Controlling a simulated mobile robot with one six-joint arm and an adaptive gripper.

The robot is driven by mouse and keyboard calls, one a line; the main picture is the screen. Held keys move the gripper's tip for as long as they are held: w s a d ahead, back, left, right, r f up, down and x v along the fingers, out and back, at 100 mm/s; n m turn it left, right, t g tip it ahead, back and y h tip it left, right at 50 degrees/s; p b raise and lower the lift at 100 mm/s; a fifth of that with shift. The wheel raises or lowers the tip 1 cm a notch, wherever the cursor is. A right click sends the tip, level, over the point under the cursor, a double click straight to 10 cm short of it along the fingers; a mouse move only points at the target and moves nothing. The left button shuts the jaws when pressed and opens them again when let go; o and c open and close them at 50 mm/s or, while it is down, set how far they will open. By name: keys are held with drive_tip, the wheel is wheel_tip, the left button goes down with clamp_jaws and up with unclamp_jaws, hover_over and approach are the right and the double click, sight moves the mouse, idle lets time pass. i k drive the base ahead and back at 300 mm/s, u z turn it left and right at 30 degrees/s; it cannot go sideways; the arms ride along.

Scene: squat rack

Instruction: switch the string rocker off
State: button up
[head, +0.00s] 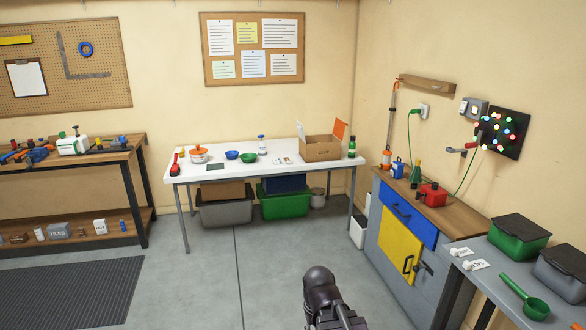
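A grey switch box (474,107) with pale faces is fixed on the right wall, left of a black panel (503,133) carrying a string of lit coloured lights (494,129). Its rocker position is too small to read. Two small white pieces with marked labels (461,252) (475,265) lie on the grey bench at the right; I cannot tell whether either is a rocker, or which is the string rocker. A dark part of my arm rises at the bottom centre, well away from the switches. No gripper fingertips can be made out.
A wooden-topped cabinet (456,205) with a red box (433,194) stands below the lights. A green cable (467,172) hangs there. The grey bench (493,290) holds lidded bins (518,238) and a green scoop (524,297). The middle floor (285,270) is clear.

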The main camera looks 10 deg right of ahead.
sight(463, 106)
drive_tip(key=z, duration=0.4)
drive_tip(key=i, duration=0.7)
drive_tip(key=z, duration=0.65)
drive_tip(key=i, duration=0.7)
drive_tip(key=z, duration=0.35)
drive_tip(key=k, duration=0.65)
drive_tip(key=u, duration=0.7)
drive_tip(key=i, duration=1.4)
drive_tip(key=u, duration=0.05)
